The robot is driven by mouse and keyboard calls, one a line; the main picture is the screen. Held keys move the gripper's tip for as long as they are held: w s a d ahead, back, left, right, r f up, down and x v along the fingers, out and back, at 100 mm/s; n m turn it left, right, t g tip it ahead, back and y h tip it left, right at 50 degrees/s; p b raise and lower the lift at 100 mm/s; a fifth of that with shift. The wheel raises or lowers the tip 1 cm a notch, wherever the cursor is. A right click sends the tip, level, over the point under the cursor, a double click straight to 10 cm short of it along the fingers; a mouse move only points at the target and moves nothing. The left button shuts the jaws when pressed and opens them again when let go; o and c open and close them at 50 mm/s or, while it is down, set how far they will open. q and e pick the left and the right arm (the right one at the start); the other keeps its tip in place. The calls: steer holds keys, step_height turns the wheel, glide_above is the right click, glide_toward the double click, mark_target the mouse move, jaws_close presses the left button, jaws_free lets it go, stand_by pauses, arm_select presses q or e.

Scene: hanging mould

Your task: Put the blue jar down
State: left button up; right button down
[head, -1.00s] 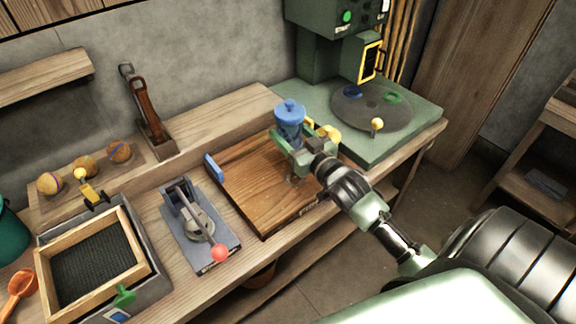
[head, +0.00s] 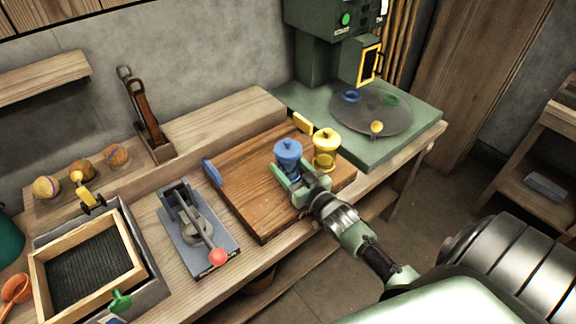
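The blue jar (head: 288,152) has a knobbed lid and is upright over the far part of the wooden board (head: 243,192). My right gripper (head: 290,180), on the arm from the lower right, has its fingers around the jar's lower part and looks shut on it. The fingers hide the jar's base, so I cannot tell whether it touches the board. A yellow jar (head: 326,148) stands close to its right. My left gripper is not in view.
A green machine with a round plate (head: 372,112) stands at the back right. A lever press (head: 195,230) with a red knob is left of the board. A wooden-framed box (head: 88,262) is at the lower left. The board's left and front parts are clear.

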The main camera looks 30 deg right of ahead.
steer(key=shift+c, duration=2.2)
jaws_free()
